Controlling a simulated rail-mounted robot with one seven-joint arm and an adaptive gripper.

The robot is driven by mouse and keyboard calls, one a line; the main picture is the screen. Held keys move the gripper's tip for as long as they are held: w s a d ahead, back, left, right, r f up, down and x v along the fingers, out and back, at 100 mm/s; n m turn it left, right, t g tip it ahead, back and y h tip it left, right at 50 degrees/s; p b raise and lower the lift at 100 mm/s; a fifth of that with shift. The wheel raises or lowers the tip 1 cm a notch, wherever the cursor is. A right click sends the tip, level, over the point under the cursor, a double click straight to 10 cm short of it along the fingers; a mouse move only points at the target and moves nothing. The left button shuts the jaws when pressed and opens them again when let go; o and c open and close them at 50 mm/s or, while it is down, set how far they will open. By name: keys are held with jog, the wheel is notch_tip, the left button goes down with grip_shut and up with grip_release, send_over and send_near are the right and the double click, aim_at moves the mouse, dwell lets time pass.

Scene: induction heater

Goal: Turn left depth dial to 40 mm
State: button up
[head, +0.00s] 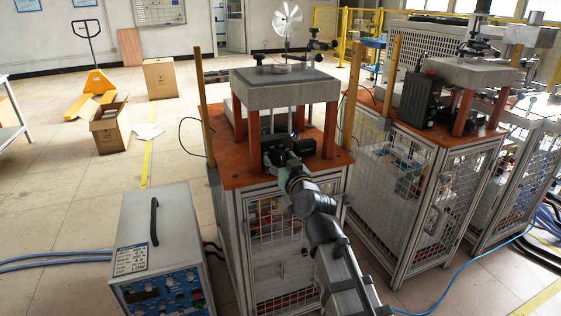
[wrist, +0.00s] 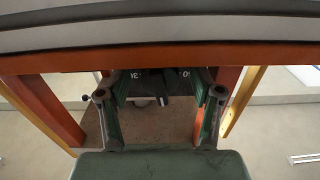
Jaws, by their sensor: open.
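A dark dial-like part (wrist: 152,82) with white numerals sits under the slab in the wrist view. One numeral looks like an upside-down 30; the one to its right is partly cut off. I cannot read its setting. My gripper (wrist: 160,90) has its two green fingers spread, one on each side of this part; whether they touch it I cannot tell. In the head view my gripper (head: 280,153) is under the front of the grey slab on the nearer heater stand, and it hides most of the dial there.
The thick grey slab (head: 285,92) stands on orange legs (head: 328,130) close around my gripper. Its edge spans the top of the wrist view. A caged stand (head: 440,190) is at right; a grey control box (head: 158,235) stands at left front. Open floor lies further left.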

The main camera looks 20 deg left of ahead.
jog(key=c, duration=1.1)
jog(key=shift+m+p, duration=0.3)
jog(key=shift+m, duration=0.3)
jog(key=m+p, duration=0.1)
jog(key=m, duration=0.1)
jog(key=shift+r+m, duration=0.15)
jog(key=shift+m, duration=0.15)
jog(key=shift+m+p, duration=0.45)
jog(key=shift+m, duration=0.65)
